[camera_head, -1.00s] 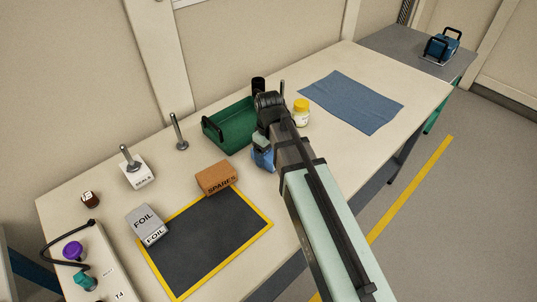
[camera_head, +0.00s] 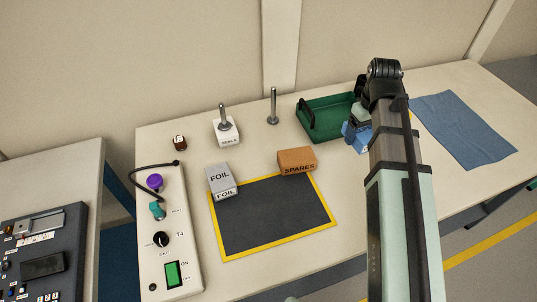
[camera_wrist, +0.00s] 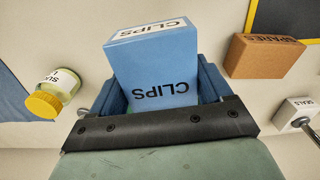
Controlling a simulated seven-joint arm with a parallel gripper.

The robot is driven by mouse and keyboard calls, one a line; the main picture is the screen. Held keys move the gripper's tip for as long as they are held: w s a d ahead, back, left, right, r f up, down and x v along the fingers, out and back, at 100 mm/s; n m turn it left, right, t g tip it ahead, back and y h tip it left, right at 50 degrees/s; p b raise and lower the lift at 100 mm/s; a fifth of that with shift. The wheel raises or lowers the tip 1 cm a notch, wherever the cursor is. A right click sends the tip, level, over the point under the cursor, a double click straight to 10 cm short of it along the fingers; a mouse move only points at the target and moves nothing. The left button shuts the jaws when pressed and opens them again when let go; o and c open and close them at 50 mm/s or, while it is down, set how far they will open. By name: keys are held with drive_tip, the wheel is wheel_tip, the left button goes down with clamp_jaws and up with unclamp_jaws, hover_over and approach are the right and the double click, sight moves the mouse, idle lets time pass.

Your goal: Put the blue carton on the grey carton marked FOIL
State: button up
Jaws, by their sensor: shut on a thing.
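The blue carton (camera_wrist: 155,70), marked CLIPS, is held between the two fingers of my gripper (camera_wrist: 165,95) in the wrist view. In the head view the blue carton (camera_head: 358,138) shows only partly, beside my arm and in front of the green tray. My gripper (camera_head: 352,128) is mostly hidden there by my own arm. The grey carton marked FOIL (camera_head: 219,178) lies at the upper left corner of the black mat, partly over its yellow border. My gripper is well to the right of it.
An orange-brown SPARES carton (camera_head: 297,160) sits at the mat's (camera_head: 270,220) top right edge. A green tray (camera_head: 325,122), a metal post (camera_head: 273,105), a white SEALS block (camera_head: 226,133) and a control box (camera_head: 175,245) stand around. A yellow-lidded jar (camera_wrist: 45,102) is near my gripper.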

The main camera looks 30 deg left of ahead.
drive_tip(key=s+a+n, duration=0.2)
drive_tip(key=s+a, duration=0.3)
drive_tip(key=a, duration=0.6)
drive_tip(key=n, duration=0.6)
approach(220, 177)
drive_tip(key=shift+f, duration=2.75)
drive_tip(key=shift+f, duration=0.4)
drive_tip(key=o, duration=1)
drive_tip(key=shift+r, duration=0.15)
wheel_tip(220, 177, up, 13)
drive_tip(key=shift+f, duration=0.2)
